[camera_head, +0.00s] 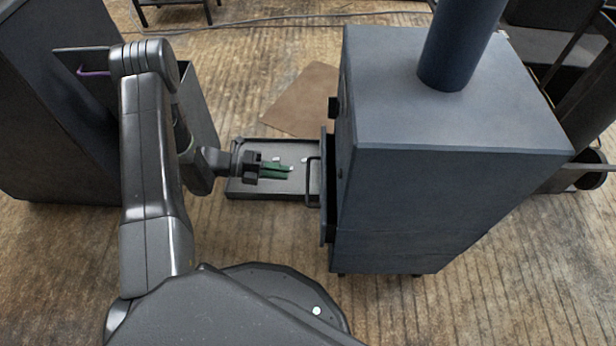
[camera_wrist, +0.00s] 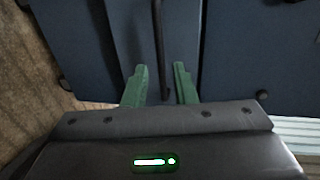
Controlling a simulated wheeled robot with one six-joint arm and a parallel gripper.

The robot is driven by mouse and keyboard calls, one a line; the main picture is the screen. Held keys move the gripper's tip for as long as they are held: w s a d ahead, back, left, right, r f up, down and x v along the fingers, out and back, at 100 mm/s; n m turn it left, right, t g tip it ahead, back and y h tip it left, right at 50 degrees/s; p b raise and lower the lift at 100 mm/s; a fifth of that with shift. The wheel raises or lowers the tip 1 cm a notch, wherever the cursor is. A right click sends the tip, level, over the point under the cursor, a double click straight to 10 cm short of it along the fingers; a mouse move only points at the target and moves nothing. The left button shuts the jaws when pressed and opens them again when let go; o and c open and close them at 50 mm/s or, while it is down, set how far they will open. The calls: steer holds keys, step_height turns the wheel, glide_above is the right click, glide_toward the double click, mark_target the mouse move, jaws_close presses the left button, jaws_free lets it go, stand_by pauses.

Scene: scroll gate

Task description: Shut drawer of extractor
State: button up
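The extractor (camera_head: 455,190) is a blue-grey cabinet on the right in the head view. A front panel (camera_head: 327,215) with a dark bar handle (camera_head: 309,182) stands at its left side, seemingly a little out from the body; I take it for the drawer front. My gripper (camera_head: 290,170) points right towards this handle, its green fingers parted. In the wrist view the fingers (camera_wrist: 160,75) are open, with a dark upright bar (camera_wrist: 159,40) running between and beyond their tips. Blue panels fill the background there. Whether the fingers touch the bar cannot be told.
A dark shallow tray (camera_head: 248,187) lies beneath my gripper. A thick dark pipe (camera_head: 460,40) rises from the extractor's top. Another dark cabinet (camera_head: 50,120) stands at the left. A brown mat (camera_head: 305,95) lies behind on the wooden floor, and the front floor (camera_head: 430,315) is clear.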

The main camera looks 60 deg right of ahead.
mark_target(308, 175)
steer(key=b+x, duration=0.1)
steer(key=x, duration=0.7)
steer(key=shift+s+d+f+b, duration=0.1)
steer(key=shift+s+b, duration=0.25)
steer(key=shift+b, duration=0.05)
jaws_close()
